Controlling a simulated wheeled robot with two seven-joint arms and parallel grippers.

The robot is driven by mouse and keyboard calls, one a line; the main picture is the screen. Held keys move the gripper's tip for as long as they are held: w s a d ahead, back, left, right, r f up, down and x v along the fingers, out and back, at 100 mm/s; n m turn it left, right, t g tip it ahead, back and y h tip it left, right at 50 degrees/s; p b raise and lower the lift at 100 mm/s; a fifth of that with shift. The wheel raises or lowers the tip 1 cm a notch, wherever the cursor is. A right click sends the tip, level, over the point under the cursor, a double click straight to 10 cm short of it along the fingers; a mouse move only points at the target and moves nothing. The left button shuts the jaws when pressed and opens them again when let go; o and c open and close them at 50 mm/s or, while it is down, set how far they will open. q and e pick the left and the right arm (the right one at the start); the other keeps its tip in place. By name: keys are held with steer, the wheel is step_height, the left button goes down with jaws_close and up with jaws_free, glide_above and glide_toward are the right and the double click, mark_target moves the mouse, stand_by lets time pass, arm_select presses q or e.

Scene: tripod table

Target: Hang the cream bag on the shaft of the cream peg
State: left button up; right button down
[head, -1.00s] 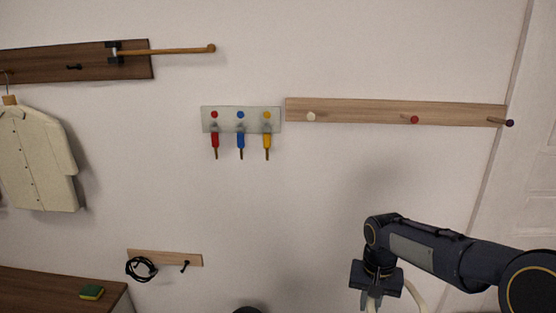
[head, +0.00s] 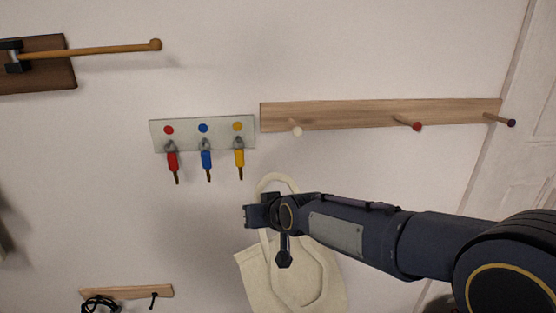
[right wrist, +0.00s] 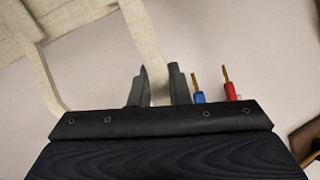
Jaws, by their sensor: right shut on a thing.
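The cream peg (head: 297,131) sticks out from the left end of the light wooden rail on the wall, and its shaft is bare. The cream bag (head: 262,283) hangs from my right gripper (head: 251,214), below the peg and to its left. The top of its handle loop (head: 277,177) stands above the gripper, lower in the picture than the peg and apart from it. In the right wrist view, the fingers (right wrist: 159,88) are shut on the handle strap (right wrist: 150,50). My forearm hides part of the bag. My left gripper is not in view.
The same rail (head: 350,113) carries a red peg (head: 416,126) and a dark purple peg (head: 511,122). A grey key plate (head: 187,133) with red, blue and yellow-handled items is just left. A small lower rail (head: 127,291) holds a black cable. The wall between is clear.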

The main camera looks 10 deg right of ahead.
steer(key=r+t, duration=0.1)
steer(key=r, duration=0.1)
steer(key=r+t+p, duration=0.1)
steer(key=r, duration=0.2)
steer(key=d+r+m+t+p, duration=0.1)
steer(key=r+t, duration=0.1)
steer(key=r, duration=0.1)
steer(key=shift+s+y, duration=0.25)
steer(key=shift+y, duration=0.05)
steer(key=s+d+r+m+t+h+p, duration=0.2)
steer(key=d+r+t, duration=0.1)
steer(key=r, duration=0.2)
steer(key=shift+t+h, duration=0.3)
steer(key=shift+w+d+f+b, duration=0.15)
steer(key=shift+w+b, duration=0.1)
steer(key=shift+w, duration=1.8)
steer(key=shift+w+d+f+b, duration=0.15)
steer(key=shift+w+b, duration=0.1)
steer(key=shift+w, duration=1.8)
steer(key=w, duration=0.1)
steer(key=w+f+b, duration=0.1)
steer(key=w, duration=0.2)
steer(key=shift+w+f, duration=0.3)
